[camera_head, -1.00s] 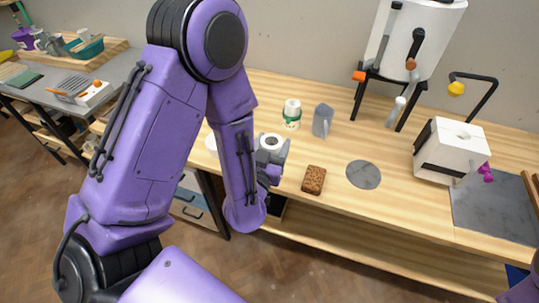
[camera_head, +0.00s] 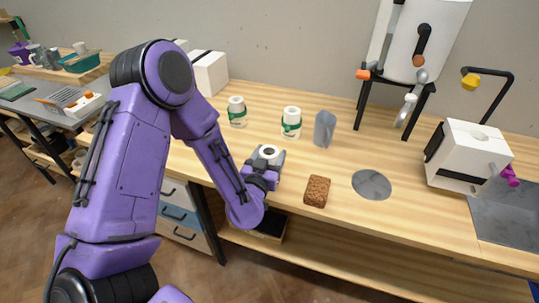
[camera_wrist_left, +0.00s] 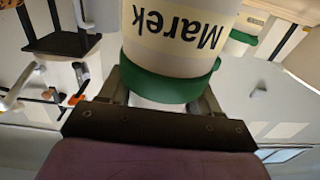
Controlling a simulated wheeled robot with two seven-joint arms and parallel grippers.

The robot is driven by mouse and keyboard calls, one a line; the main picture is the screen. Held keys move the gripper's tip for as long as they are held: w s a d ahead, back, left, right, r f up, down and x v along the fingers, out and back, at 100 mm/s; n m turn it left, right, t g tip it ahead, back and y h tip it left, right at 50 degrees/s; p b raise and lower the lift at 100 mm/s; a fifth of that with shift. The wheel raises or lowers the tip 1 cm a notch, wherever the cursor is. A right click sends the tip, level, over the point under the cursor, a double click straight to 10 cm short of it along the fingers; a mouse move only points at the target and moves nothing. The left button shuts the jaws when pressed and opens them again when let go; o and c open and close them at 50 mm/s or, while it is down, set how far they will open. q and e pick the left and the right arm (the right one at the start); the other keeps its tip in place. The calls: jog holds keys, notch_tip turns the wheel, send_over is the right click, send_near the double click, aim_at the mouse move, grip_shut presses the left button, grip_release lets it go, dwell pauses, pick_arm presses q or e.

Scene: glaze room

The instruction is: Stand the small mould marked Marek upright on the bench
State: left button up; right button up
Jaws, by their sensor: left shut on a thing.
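The small mould marked Marek (camera_wrist_left: 172,35) fills the upper middle of the left wrist view, with its black lettering upside down in that picture and a green band (camera_wrist_left: 168,84) near the fingers. In the head view its white top (camera_head: 268,151) with a dark round hole faces up, and it looks about upright. My left gripper (camera_head: 264,165) is shut on it at the front part of the bench (camera_head: 335,224). The gripper hides its lower part, so I cannot tell whether it touches the bench. My right gripper is out of view.
Two similar green-banded white moulds, one on the left (camera_head: 237,112) and one on the right (camera_head: 291,123), stand behind my gripper.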

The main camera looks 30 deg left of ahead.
pick_arm(q)
jog(key=o, duration=0.9)
jog(key=shift+f, duration=0.1)
jog(key=shift+c, duration=0.2)
jog(key=o, duration=0.4)
